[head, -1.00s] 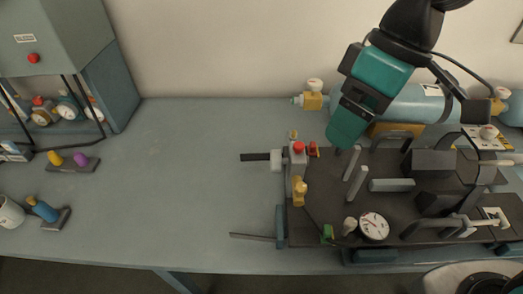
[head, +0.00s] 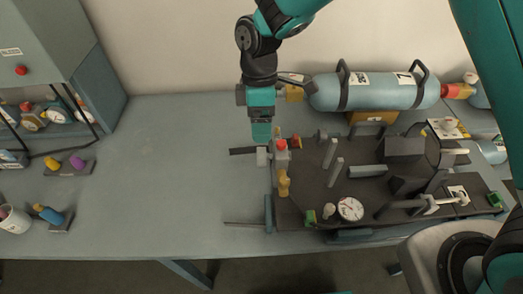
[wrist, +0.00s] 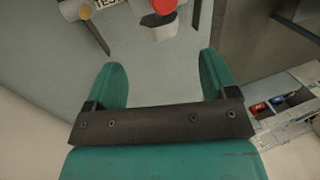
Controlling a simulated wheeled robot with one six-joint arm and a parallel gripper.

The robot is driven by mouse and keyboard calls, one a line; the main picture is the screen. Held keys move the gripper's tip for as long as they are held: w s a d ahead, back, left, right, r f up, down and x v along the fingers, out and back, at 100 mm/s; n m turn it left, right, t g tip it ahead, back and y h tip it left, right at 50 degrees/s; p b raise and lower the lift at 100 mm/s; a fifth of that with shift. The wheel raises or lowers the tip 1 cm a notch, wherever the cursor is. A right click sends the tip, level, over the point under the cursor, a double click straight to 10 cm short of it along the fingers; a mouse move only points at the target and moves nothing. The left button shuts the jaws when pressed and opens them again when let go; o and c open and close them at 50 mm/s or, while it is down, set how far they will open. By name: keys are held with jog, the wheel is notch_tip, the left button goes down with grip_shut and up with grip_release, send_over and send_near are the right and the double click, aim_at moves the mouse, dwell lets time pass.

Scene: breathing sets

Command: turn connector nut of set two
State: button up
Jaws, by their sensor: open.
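My gripper (head: 262,138) points down at the back left corner of the dark equipment board (head: 310,205), just behind and left of a red knob (head: 282,144). In the wrist view the teal fingers of my gripper (wrist: 164,80) are apart with nothing between them. The red knob (wrist: 163,5) and a pale fitting (wrist: 158,30) lie beyond the fingertips. I cannot tell which part is set two's connector nut.
A white dial gauge (head: 350,209), upright grey posts and dark blocks crowd the board. A grey cabinet (head: 50,40) stands at the left, with small coloured parts in front of it. The bench (head: 165,180) between cabinet and board is clear.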

aim_at(261, 149)
jog(key=p+x, duration=0.2)
jog(key=x, duration=0.7)
jog(key=shift+s+f, duration=0.1)
jog(key=shift+f, duration=0.2)
jog(key=c, duration=0.9)
